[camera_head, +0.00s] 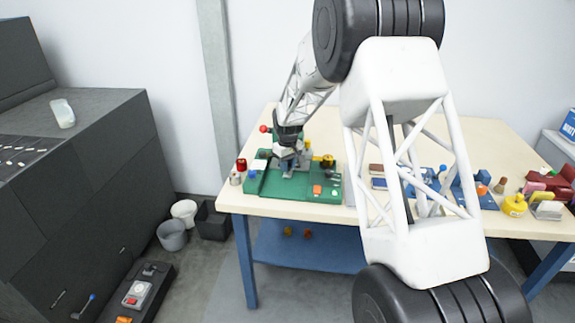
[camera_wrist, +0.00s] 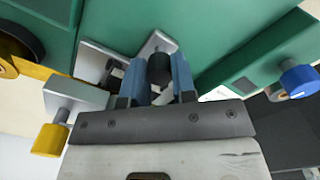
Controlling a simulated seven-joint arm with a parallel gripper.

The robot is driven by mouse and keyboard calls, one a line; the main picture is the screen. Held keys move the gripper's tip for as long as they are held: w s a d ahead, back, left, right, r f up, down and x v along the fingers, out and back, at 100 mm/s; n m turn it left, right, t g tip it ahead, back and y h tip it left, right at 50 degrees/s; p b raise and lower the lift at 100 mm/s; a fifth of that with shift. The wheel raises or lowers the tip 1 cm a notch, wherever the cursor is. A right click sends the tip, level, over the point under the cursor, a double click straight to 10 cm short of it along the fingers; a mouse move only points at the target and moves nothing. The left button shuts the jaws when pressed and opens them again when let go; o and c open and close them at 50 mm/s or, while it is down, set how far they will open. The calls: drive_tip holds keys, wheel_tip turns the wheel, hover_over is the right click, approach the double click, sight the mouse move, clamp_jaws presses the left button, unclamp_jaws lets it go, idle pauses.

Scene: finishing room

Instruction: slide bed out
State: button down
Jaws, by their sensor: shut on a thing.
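In the wrist view, a grey metal bed (camera_wrist: 95,48), a flat slide, lies between green body parts of a bench machine. A black cylindrical knob (camera_wrist: 159,68) stands at the bed. My gripper (camera_wrist: 158,76) has its two blue fingers closed on this knob, one on each side. In the head view, my gripper (camera_head: 286,150) is low over the green machine (camera_head: 270,187) on the left part of the table. There the wrist hides the knob and most of the bed.
A yellow knob (camera_wrist: 50,139) and a blue knob (camera_wrist: 298,80) stick out near the gripper. Red cans (camera_head: 241,164) stand left of the machine. Blue tooling (camera_head: 462,190) and a yellow pot (camera_head: 514,205) are farther right on the table (camera_head: 235,199). A dark cabinet (camera_head: 75,170) stands left.

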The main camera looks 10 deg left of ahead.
drive_tip(key=shift+s, duration=5.15)
drive_tip(key=c, duration=0.9)
unclamp_jaws()
drive_tip(key=shift+r, duration=0.15)
drive_tip(key=shift+r, duration=3.75)
